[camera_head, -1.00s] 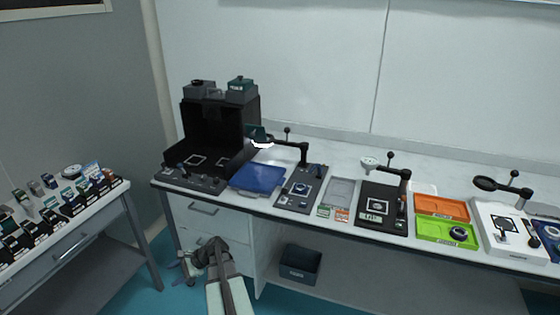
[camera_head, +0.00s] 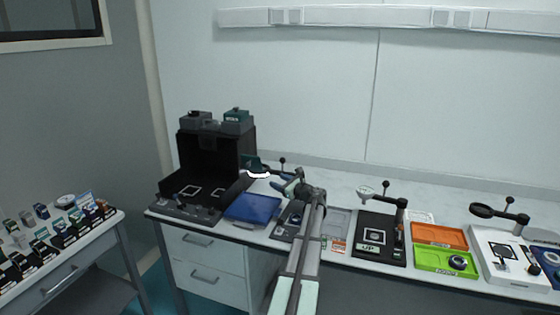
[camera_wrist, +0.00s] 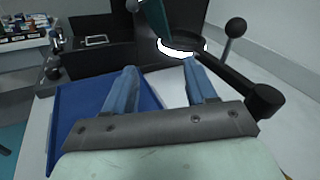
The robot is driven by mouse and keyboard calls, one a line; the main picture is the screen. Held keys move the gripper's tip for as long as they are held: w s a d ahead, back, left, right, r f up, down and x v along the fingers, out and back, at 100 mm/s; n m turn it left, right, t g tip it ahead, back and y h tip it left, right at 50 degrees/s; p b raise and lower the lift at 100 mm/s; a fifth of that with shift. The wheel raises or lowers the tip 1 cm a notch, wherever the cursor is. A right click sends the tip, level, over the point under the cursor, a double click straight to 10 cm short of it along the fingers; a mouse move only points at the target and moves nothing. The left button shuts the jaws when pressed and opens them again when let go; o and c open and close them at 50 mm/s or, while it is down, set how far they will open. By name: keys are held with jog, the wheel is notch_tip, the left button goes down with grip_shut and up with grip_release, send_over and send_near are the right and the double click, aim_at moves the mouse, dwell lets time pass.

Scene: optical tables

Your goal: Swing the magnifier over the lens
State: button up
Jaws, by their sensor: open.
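The nearest magnifier, with a bright white ring (camera_head: 258,175), stands out to the left of its dark base (camera_head: 283,233), behind the blue mat. In the wrist view, its ring (camera_wrist: 182,48) is beyond my fingers, and its black arm (camera_wrist: 225,77) runs right to a pivot. A ball-ended post (camera_wrist: 236,27) stands beside that arm. My gripper (camera_head: 283,187) is open and empty; in the wrist view (camera_wrist: 160,68) its blue fingers are spread short of the ring, with the magnifier arm beyond the right finger. My arm hides most of the base, and I cannot make out the lens there.
Two more magnifiers, a pale one (camera_head: 366,191) and a black one (camera_head: 485,210), stand to the right. The blue mat (camera_head: 253,208) lies left of the base. Orange (camera_head: 438,235) and green (camera_head: 432,259) trays are farther right.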

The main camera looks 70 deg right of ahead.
jog(key=s+d+r+m+h, duration=0.2)
jog(key=s+d+r, duration=0.2)
jog(key=s+d, duration=0.3)
jog(key=shift+g, duration=0.3)
jog(key=x, duration=1.4)
jog(key=shift+w+d+f, duration=0.15)
jog(key=shift+w+f, duration=0.05)
jog(key=shift+c, duration=0.5)
grip_shut()
